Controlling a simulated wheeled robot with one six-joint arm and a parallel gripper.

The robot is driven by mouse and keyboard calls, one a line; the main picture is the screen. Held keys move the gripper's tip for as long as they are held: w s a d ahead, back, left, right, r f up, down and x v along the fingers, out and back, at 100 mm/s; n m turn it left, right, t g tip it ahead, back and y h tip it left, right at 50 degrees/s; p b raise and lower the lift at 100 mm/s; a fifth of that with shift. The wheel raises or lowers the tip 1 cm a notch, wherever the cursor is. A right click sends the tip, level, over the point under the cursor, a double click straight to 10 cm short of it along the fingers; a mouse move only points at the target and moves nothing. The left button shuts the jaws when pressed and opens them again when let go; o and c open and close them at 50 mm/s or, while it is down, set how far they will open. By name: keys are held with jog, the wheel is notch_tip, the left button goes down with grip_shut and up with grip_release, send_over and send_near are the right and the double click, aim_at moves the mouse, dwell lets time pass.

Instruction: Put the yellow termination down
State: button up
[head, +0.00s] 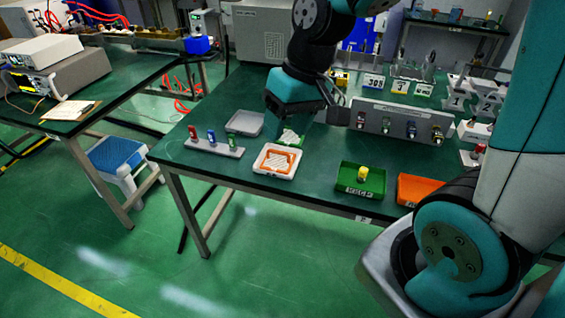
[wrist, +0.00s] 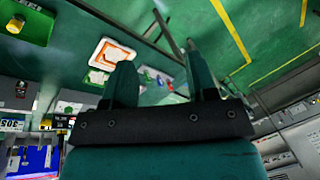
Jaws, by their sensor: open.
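The yellow termination (head: 363,173) stands upright in the green tray (head: 347,186) near the front edge of the table. The tray also shows at the upper left of the wrist view (wrist: 36,30), with the yellow termination (wrist: 17,22) in it. My gripper (head: 342,101) is above the table, behind the green tray and apart from it. In the wrist view, its two fingers (wrist: 160,68) stand wide apart with nothing between them.
An orange tray (head: 420,190) is right of the green one. A white tray with an orange frame (head: 276,174) is left. A rack with colored parts (head: 213,146) stands at the left, and a grey panel with connectors (head: 400,124) stands behind. Bare table lies between the trays.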

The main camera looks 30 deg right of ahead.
jog(key=s+a+r+n, duration=0.2)
jog(key=s+a+n, duration=0.1)
jog(key=s, duration=0.3)
jog(key=s+a+r+n+g+y, duration=0.1)
jog(key=s+a+r+n, duration=0.2)
jog(key=s+a, duration=0.3)
jog(key=shift+s, duration=0.35)
jog(key=shift+c, duration=0.3)
